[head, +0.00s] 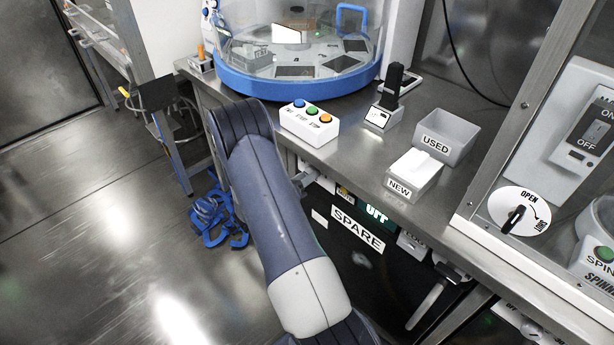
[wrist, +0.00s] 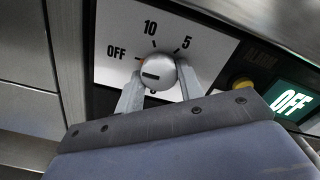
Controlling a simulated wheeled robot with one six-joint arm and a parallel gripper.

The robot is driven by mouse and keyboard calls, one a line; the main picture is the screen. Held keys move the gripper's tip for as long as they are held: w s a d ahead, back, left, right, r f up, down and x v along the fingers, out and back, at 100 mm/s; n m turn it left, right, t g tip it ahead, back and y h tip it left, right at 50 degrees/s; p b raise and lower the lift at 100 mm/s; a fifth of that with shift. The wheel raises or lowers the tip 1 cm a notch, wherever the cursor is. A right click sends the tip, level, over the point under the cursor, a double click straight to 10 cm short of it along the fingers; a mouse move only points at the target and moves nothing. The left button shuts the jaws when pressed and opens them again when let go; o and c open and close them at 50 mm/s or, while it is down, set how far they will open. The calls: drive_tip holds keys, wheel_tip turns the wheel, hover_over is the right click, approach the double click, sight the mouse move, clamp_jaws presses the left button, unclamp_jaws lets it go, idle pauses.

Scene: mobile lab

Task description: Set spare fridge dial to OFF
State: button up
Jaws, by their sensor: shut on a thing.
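The spare fridge (head: 340,250) is a black unit under the bench, marked SPARE, in the head view. In the wrist view its dial (wrist: 158,74) is a round silver knob on a white plate (wrist: 112,68) marked OFF, 10 and 5; a lower mark is mostly hidden. An orange mark shows at the dial's left edge, beside OFF. A lit green display (wrist: 291,102) reads OFF. My gripper (wrist: 160,82) is shut on the dial, one finger on each side. In the head view my arm hides the dial.
The steel bench (head: 340,157) overhangs the fridge front. On it stand a three-button box (head: 309,128), a USED bin (head: 447,137) and a NEW box (head: 414,175). Blue straps (head: 213,212) lie on the floor.

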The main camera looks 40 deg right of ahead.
drive_tip(key=o, duration=1)
drive_tip(key=a, duration=1)
drive_tip(key=shift+s+a, duration=0.4)
drive_tip(key=shift+d, duration=0.1)
drive_tip(key=d, duration=0.7)
drive_tip(key=w+d, duration=0.1)
drive_tip(key=d, duration=0.2)
drive_tip(key=shift+d, duration=0.3)
drive_tip(key=shift+s, duration=0.1)
